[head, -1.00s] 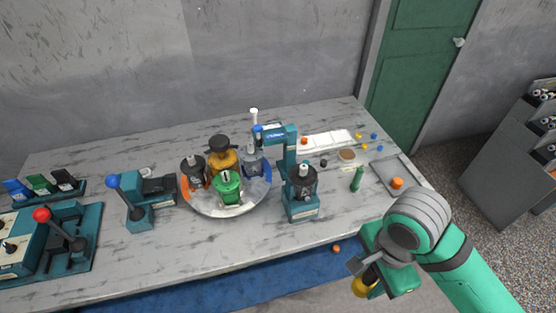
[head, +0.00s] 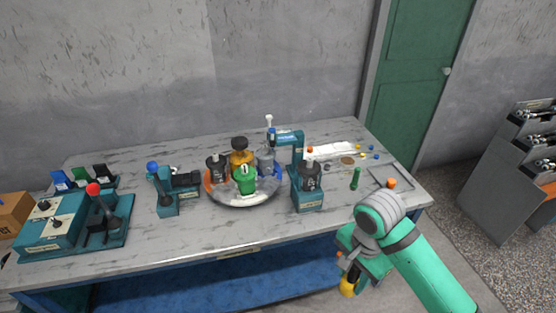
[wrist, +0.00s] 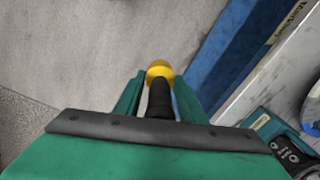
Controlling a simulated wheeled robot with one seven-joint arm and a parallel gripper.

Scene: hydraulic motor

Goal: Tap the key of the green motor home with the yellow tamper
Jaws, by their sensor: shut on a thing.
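My gripper (head: 352,268) is shut on the yellow tamper (head: 348,288), off the front edge of the table at the right. In the wrist view the tamper's black handle lies between the green fingers, and its yellow head (wrist: 160,72) sticks out past the fingertips. The green motor (head: 244,180) stands on the round grey turntable (head: 245,204) in the middle of the table, well left of my gripper. Its key is too small to make out.
Dark and yellow motors (head: 240,156) share the turntable. A teal press (head: 308,195) stands right of it, and a blue-knobbed lever fixture (head: 166,190) left. A green cylinder (head: 355,178) and a grey tray (head: 402,178) are at the right end. The table front is mostly clear.

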